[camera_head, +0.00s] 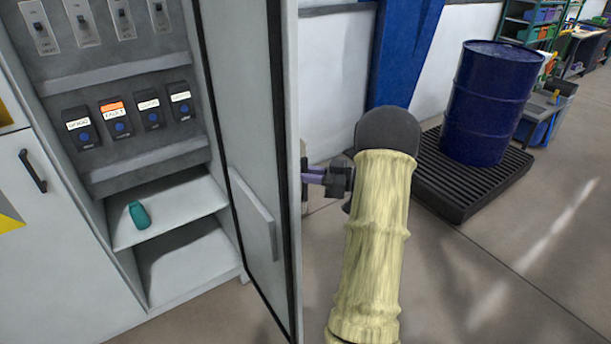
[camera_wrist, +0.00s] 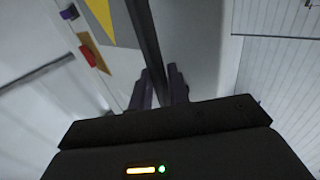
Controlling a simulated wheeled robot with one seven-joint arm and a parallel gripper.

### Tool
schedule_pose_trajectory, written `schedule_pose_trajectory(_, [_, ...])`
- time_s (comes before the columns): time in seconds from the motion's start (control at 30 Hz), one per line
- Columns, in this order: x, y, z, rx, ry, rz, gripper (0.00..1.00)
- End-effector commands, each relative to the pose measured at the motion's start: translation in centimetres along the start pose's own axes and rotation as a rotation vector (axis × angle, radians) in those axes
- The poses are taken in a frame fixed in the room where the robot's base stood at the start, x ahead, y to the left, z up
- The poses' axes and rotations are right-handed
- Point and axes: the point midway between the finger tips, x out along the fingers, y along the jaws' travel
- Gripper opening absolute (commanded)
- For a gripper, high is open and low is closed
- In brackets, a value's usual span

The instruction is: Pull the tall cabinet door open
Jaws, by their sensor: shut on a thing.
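The tall cabinet door (camera_head: 258,120) stands wide open in the head view, swung out from the grey cabinet, its inner face showing. My gripper (camera_head: 311,177) is on the outer side of the door, beside its free edge. In the wrist view my gripper's purple fingers (camera_wrist: 161,80) are shut on a long dark bar (camera_wrist: 147,45), which looks like the door handle. The door hides part of the grip in the head view.
The cabinet holds switches, labelled boxes (camera_head: 118,120) and a teal object (camera_head: 139,214) on a shelf (camera_head: 185,205). A blue drum (camera_head: 490,105) stands on a black pallet (camera_head: 445,185) at right. Open floor (camera_head: 500,270) lies right of my arm.

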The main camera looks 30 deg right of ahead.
Motion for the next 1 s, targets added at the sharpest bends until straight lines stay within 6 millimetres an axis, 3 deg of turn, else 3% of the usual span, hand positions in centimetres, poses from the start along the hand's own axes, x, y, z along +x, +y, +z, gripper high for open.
schedule_pose_trajectory(0.23, [0.3,0.1,-0.5,-0.008,0.009,-0.001,0.00])
schedule_pose_trajectory(0.27, [0.3,0.1,-0.5,-0.008,0.009,-0.001,0.23])
schedule_pose_trajectory(0.33, [0.2,0.1,-0.5,-0.007,0.008,0.000,0.35])
schedule_pose_trajectory(0.67, [-0.5,0.1,-0.1,-0.004,0.003,0.005,0.35])
schedule_pose_trajectory(0.87, [-3.1,0.2,0.1,-0.006,0.002,0.007,0.35])
schedule_pose_trajectory(1.0, [-5.8,0.2,0.1,-0.005,0.002,0.007,0.35])
